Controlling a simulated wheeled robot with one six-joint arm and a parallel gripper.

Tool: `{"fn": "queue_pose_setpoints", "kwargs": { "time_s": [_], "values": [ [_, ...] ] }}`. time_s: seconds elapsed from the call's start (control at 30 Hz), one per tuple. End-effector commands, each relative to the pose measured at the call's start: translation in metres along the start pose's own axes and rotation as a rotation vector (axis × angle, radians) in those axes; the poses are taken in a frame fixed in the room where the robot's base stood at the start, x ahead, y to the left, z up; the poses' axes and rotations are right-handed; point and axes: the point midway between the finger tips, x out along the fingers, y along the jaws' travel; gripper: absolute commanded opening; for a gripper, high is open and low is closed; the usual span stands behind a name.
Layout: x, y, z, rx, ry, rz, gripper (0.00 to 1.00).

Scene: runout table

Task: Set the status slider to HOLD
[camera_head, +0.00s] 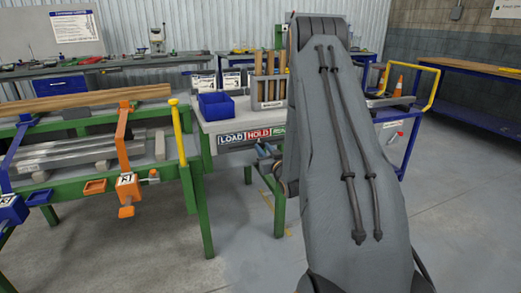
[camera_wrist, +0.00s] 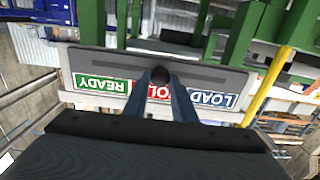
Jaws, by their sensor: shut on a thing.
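The status panel (camera_wrist: 215,66) fills the upper middle of the wrist view, upside down. It has a green READY label (camera_wrist: 103,84) at left, a red HOLD label (camera_wrist: 152,93) in the middle and a blue LOAD label (camera_wrist: 212,98) at right. A dark round slider knob (camera_wrist: 160,74) sits on the slot, in line with the HOLD label. My gripper (camera_wrist: 160,84) is shut on the knob, its blue fingers covering parts of HOLD. In the head view, the labels (camera_head: 250,136) show on the table's front edge, and my arm hides part of READY.
A yellow post (camera_head: 181,140) and orange clamp (camera_head: 123,150) stand at left. Open floor lies in front.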

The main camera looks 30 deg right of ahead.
Motion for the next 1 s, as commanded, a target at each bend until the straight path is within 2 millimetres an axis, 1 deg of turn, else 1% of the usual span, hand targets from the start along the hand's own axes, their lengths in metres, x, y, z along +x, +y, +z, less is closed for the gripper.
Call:
{"fn": "queue_pose_setpoints", "kwargs": {
  "time_s": [0.07, 0.1, 0.2, 0.47, 0.57, 0.67, 0.9, 1.0],
  "values": [
    [0.0, 0.0, -0.001, 0.0, 0.001, 0.0, 0.0],
    [0.0, 0.0, -0.001, 0.0, 0.001, 0.0, 0.29],
    [0.0, -0.001, 0.0, 0.0, 0.001, -0.001, 0.43],
    [0.0, -0.002, 0.0, 0.001, 0.0, -0.003, 0.43],
    [-0.005, -0.002, 0.0, 0.001, -0.001, -0.002, 0.43],
    [-0.017, -0.002, 0.0, 0.002, -0.001, -0.001, 0.43],
    [-0.057, -0.001, 0.0, 0.002, -0.002, -0.001, 0.43],
    [-0.068, -0.001, 0.0, 0.001, 0.0, -0.001, 0.43]
  ]
}}
